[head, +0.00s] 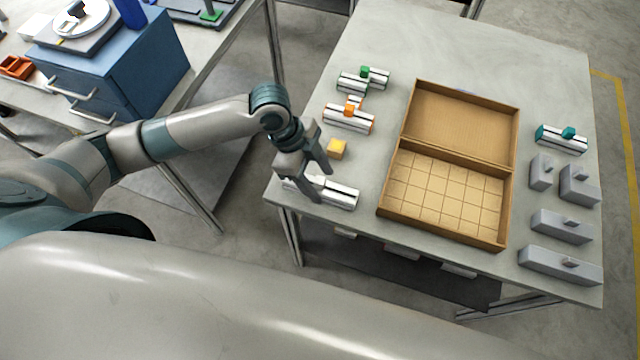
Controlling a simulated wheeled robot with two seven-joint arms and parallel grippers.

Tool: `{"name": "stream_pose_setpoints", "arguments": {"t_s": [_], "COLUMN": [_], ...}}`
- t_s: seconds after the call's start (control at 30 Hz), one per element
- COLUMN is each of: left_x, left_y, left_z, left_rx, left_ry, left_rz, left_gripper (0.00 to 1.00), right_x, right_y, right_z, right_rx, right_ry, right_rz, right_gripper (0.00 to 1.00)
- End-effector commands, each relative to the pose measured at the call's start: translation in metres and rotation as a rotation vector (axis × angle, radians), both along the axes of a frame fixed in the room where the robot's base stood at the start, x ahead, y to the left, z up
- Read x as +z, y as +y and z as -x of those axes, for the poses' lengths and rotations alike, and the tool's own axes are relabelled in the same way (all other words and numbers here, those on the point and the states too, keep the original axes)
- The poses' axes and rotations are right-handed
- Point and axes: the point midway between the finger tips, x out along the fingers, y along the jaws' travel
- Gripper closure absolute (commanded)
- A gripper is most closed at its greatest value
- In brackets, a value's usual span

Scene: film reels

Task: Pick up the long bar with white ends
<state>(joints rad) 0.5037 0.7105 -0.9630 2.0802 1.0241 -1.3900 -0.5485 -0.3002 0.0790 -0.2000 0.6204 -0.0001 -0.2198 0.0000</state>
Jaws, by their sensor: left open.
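The long bar with white ends (343,196) lies on the near left corner of the light grey table (365,230). It is silvery with a dark stripe along it, and its left part is partly hidden by my left gripper. My left gripper (320,184) is open, with its fingers pointing down over the bar, one on the far side and one on the near side in the picture. I cannot tell whether the fingers touch the bar. My right gripper is not in view.
Bars with orange ends (349,117) and green ends (363,80) lie farther back. An open cardboard box (447,192) with a grid stands to the right. A teal-ended bar (562,139) and several grey blocks (562,227) line the right edge.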

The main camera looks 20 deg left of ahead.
Motion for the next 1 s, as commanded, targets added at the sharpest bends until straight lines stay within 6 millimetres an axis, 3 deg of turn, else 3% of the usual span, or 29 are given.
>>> {"name": "stream_pose_setpoints", "arguments": {"t_s": [0.57, 0.7, 0.8, 1.0], "left_x": [-0.0062, -0.0061, -0.0061, -0.0055], "left_y": [-0.0019, -0.0019, -0.0019, -0.0021], "left_z": [0.0002, 0.0002, 0.0002, -0.0001], "left_rx": [0.0, 0.0, 0.0, 0.0], "left_ry": [-0.001, -0.001, -0.001, -0.002], "left_rz": [-0.001, -0.001, -0.001, 0.0], "left_gripper": [0.47, 0.8, 0.99, 0.99], "right_x": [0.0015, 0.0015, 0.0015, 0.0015], "right_y": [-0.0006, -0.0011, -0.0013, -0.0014], "right_z": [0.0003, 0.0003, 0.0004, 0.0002], "right_rx": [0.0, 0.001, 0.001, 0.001], "right_ry": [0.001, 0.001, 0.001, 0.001], "right_rz": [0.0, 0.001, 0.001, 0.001], "right_gripper": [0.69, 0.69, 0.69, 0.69]}}
